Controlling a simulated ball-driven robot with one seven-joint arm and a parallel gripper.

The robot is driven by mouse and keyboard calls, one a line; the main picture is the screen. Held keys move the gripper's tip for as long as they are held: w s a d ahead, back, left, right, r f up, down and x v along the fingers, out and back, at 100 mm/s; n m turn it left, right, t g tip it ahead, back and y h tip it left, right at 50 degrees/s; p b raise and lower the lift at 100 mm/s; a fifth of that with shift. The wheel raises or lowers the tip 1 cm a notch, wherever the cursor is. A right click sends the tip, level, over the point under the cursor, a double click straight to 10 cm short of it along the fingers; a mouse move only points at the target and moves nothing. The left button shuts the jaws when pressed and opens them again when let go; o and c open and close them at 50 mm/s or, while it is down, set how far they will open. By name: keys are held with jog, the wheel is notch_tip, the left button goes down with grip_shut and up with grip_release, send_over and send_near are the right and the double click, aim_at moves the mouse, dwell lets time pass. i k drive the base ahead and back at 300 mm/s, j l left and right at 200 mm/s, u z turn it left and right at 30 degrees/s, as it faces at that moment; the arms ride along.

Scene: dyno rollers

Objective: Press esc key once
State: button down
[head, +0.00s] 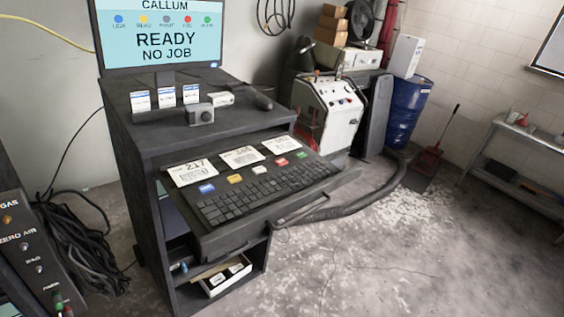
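A black keyboard (262,189) lies on the pulled-out tray (238,236) of a dark cabinet. Its key labels are too small to read, so I cannot tell which key is esc. The monitor (160,38) above reads "CALLUM", "READY" and "NO JOB", with a row of coloured dots. My gripper is not in view.
A small grey box (200,115) sits on the cabinet top. Free floor (380,265) lies at front right. A white-red machine (330,112) and blue barrel (407,112) stand behind.

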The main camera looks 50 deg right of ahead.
aim_at(280, 162)
jog(key=i+l, duration=0.3)
jog(key=l, duration=0.2)
jog(key=i+l, duration=0.65)
jog(key=l, duration=0.3)
jog(key=i+l, duration=0.35)
jog(key=l, duration=0.15)
jog(key=k+z, duration=0.05)
